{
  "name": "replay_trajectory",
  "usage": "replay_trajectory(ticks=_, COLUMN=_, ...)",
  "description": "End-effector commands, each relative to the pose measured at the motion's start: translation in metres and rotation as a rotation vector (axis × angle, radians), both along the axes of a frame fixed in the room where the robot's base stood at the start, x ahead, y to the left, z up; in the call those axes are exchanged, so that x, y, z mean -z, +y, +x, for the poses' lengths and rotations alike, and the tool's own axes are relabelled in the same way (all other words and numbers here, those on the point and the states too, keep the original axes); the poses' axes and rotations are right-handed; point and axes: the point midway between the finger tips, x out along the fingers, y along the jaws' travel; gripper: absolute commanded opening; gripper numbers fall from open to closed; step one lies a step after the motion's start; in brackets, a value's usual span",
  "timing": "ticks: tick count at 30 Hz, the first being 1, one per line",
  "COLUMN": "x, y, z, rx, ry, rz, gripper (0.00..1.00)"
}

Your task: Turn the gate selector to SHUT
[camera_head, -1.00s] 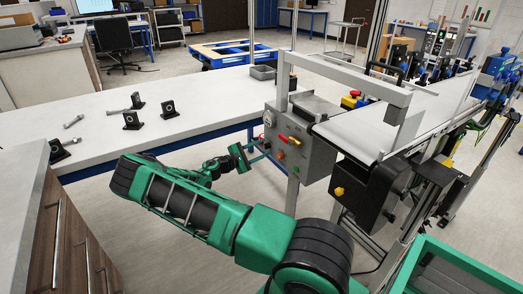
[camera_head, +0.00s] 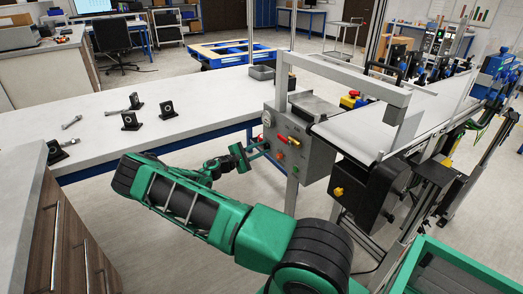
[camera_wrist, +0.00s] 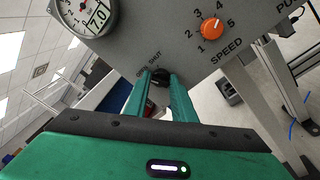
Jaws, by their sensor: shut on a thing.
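The gate selector (camera_wrist: 160,76) is a small black knob on the grey control panel (camera_wrist: 180,35), below the printed words OPEN and SHUT in the wrist view. My gripper (camera_wrist: 161,82) is shut on it, with one green finger on each side. The fingers hide part of the knob, and I cannot tell which word it points to. In the head view my gripper (camera_head: 257,150) reaches the left side of the panel box (camera_head: 312,160) at the conveyor's near end; the selector is too small to make out there.
An orange SPEED knob (camera_wrist: 211,27) and a round gauge (camera_wrist: 85,14) are on the same panel. The white belt conveyor (camera_head: 365,130) runs to the back right. A long table (camera_head: 190,110) with several small black blocks stands left. A wooden drawer cabinet (camera_head: 60,235) is at the near left.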

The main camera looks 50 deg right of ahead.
Motion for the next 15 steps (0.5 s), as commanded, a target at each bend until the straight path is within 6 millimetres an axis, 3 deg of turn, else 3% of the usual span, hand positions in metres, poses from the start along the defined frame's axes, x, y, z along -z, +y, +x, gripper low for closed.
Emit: replay_trajectory(ticks=15, x=0.0065, y=0.0072, z=-0.0004, rx=0.004, ry=-0.424, rz=-0.094, gripper=0.01)
